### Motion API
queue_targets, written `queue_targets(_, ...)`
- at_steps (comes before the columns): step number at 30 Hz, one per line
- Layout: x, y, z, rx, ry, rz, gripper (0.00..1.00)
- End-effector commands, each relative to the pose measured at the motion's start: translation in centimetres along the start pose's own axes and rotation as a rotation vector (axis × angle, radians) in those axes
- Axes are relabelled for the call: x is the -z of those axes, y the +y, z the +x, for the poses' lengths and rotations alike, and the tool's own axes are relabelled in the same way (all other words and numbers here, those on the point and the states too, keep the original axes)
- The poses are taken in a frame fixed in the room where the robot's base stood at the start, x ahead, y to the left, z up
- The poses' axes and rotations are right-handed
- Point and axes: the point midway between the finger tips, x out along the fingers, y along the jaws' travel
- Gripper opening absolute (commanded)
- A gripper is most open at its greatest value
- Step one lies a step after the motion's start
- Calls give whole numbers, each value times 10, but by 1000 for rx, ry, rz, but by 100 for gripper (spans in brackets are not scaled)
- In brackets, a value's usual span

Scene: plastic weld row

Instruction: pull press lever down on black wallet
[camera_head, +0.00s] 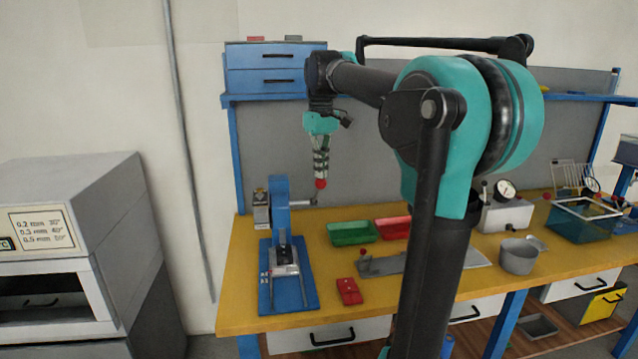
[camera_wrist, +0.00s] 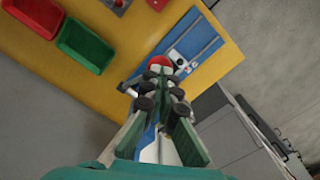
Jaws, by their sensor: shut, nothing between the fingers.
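The blue press (camera_head: 279,205) stands at the left end of the yellow workbench. Its lever (camera_head: 302,204) reaches out to the right, and a red ball knob (camera_head: 320,184) shows above the lever's outer end. My gripper (camera_head: 320,174) points down directly over the knob, with its fingers shut and nothing held. In the wrist view the red knob (camera_wrist: 159,62) sits right at the fingertips (camera_wrist: 160,75); I cannot tell whether they touch. A small dark item (camera_head: 285,254), likely the black wallet, lies in the fixture on the press base, below the ram.
A green bin (camera_head: 352,233) and a red bin (camera_head: 393,228) stand right of the press. A red block (camera_head: 349,291) lies near the front edge. A grey pot (camera_head: 518,256) is farther right. A grey oven-like machine (camera_head: 70,240) stands left of the bench.

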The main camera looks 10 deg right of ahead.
Motion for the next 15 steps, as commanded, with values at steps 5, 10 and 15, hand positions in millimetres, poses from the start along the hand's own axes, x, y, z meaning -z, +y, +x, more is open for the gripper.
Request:
queue_targets(5, -3, -2, 13, -1, 3, 0, 0)
queue_targets(10, -6, -4, 23, -1, 3, 0, 0)
queue_targets(15, -7, -4, 24, -1, 3, 0, 0)
